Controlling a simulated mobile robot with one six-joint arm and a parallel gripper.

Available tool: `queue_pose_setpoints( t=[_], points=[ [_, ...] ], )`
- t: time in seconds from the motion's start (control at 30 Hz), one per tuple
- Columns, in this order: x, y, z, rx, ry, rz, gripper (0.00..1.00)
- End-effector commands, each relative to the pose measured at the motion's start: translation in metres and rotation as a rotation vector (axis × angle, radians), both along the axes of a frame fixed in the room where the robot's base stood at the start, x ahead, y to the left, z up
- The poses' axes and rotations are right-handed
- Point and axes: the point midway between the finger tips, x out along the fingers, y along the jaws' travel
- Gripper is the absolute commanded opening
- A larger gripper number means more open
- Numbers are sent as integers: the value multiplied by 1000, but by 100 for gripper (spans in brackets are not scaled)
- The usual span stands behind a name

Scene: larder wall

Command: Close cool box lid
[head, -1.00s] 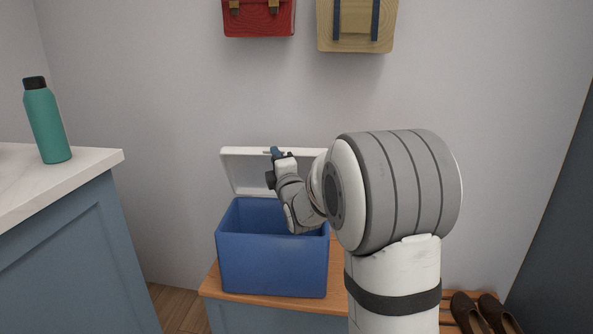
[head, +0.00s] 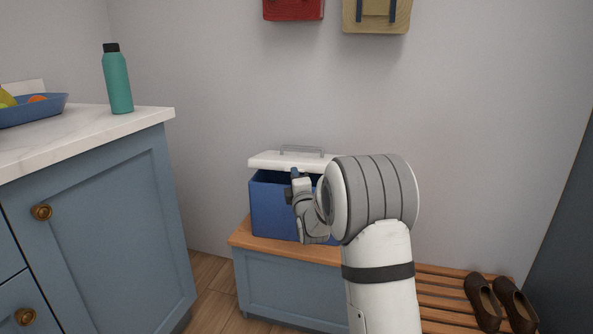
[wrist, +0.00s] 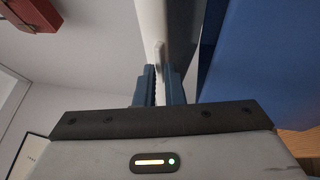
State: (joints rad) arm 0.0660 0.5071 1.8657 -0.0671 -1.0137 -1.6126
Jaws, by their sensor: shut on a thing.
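The blue cool box (head: 270,207) stands on a wooden-topped bench, partly hidden behind my arm. Its white lid (head: 275,160), with a grey handle on top, is tilted low over the box, with a dark gap under its front edge. My gripper (head: 296,172) is at the lid's front edge. In the wrist view, my gripper's blue fingers (wrist: 158,85) are shut on a thin pale part of the lid (wrist: 163,25). The blue box wall (wrist: 262,70) fills the right of that view. The lid's right end is hidden.
A counter (head: 90,133) with a green bottle (head: 117,82) and a blue fruit bowl (head: 40,110) is at left. A red bag (head: 293,8) and a tan bag (head: 376,14) hang above. Brown shoes (head: 483,300) sit on slats at right.

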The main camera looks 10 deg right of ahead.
Motion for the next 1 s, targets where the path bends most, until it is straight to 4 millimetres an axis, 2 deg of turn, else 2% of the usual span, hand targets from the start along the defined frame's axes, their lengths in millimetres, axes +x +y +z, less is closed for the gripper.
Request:
queue_pose_setpoints(
  t=[0.57, 0.6, 0.8, 0.87, 1.0],
  points=[
    [-1, -4, -6, 0, -2, -7, 0],
    [-1, -4, -6, 0, -2, -7, 11],
    [-1, -4, -6, 0, -2, -7, 27],
    [-1, -4, -6, 0, -2, -7, 32],
    [-1, -4, -6, 0, -2, -7, 33]
  ],
)
